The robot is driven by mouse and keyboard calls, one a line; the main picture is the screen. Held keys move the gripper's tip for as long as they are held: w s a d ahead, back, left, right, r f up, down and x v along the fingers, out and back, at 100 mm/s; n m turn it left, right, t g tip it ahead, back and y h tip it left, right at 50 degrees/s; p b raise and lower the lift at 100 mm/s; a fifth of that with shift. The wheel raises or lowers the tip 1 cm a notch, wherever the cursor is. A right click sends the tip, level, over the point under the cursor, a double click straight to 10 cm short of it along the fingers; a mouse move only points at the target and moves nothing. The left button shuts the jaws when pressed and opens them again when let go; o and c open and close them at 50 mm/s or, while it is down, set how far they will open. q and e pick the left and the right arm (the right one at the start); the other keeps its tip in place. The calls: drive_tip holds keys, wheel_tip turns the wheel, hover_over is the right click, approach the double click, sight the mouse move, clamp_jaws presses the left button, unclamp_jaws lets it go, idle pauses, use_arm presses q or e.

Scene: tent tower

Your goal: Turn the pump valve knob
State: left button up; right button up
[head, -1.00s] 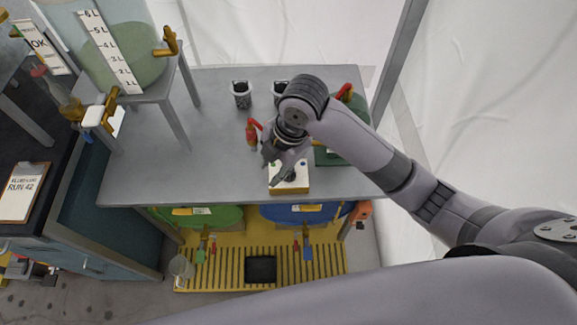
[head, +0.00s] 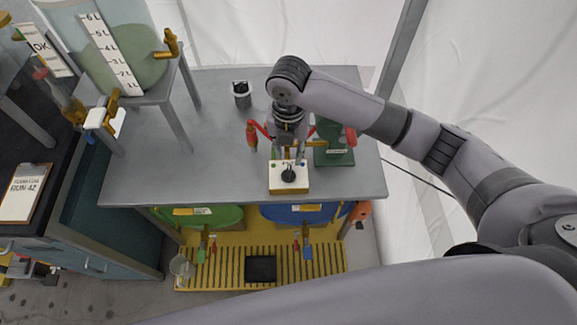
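The pump valve knob (head: 288,175) is a black round knob on the pale top of a small yellow box (head: 289,189) near the front edge of the grey table. My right gripper (head: 287,154) points down just behind the knob in the picture. Its fingers look spread apart with nothing between them. The knob shows clear of the fingers, but I cannot tell how high they are above the box. The back of the box top is partly covered by the gripper. My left gripper is not in view.
A red-handled part (head: 252,134) stands left of my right gripper, and a green device (head: 334,150) stands to its right. A black cup (head: 241,95) is farther back on the table (head: 190,160). The left-front tabletop is bare. Green and blue drums (head: 300,215) sit below.

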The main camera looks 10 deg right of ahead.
sight(289, 171)
wheel_tip(289, 171, down, 9)
drive_tip(key=shift+r+p, duration=0.1)
drive_tip(key=shift+p, duration=0.2)
drive_tip(key=shift+c, duration=0.5)
clamp_jaws()
